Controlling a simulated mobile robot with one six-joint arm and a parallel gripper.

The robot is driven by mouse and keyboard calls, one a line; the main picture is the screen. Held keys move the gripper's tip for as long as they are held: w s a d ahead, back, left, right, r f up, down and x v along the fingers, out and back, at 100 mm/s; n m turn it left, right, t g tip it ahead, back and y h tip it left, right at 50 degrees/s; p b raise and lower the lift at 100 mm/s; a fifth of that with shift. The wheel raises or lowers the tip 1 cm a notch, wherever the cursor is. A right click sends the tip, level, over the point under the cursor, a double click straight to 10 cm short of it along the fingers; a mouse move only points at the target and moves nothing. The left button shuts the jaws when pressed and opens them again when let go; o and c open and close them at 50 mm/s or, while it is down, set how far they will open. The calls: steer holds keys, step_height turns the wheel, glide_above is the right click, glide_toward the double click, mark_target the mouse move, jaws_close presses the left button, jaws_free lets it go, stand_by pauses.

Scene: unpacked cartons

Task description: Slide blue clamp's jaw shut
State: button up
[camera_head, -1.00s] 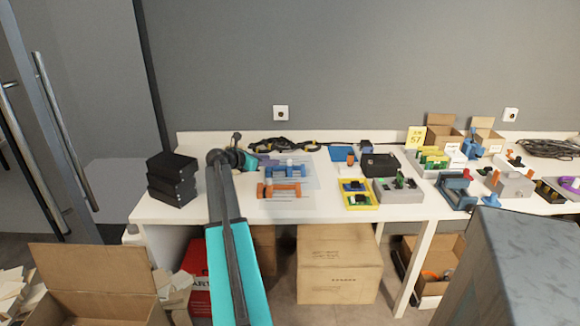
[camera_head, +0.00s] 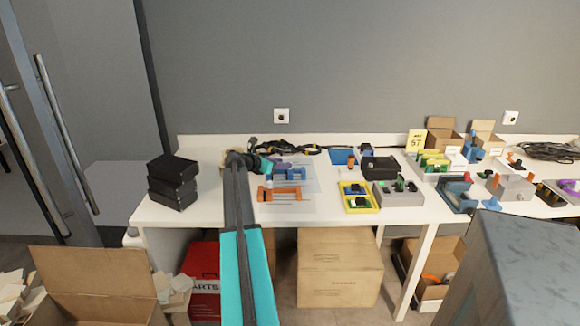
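The blue clamp (camera_head: 290,176) lies on a pale sheet on the white table, behind an orange clamp (camera_head: 287,193). A small light part shows on its top; how far its jaw stands open is too small to tell. My gripper (camera_head: 268,165) is just behind and left of the blue clamp, close to its left end. Whether it touches the clamp cannot be told. The fingers are small and partly hidden by my dark and teal arm, so their opening does not show.
Black boxes (camera_head: 173,181) are stacked at the table's left end. A yellow tray (camera_head: 357,207), a grey box (camera_head: 398,197) and a black case (camera_head: 380,168) stand right of the clamps. Black cables (camera_head: 285,147) lie at the back. The front left tabletop is mostly clear.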

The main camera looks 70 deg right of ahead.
mark_target(289, 171)
steer(key=x, duration=0.6)
steer(key=shift+d+f, duration=0.15)
jaws_close()
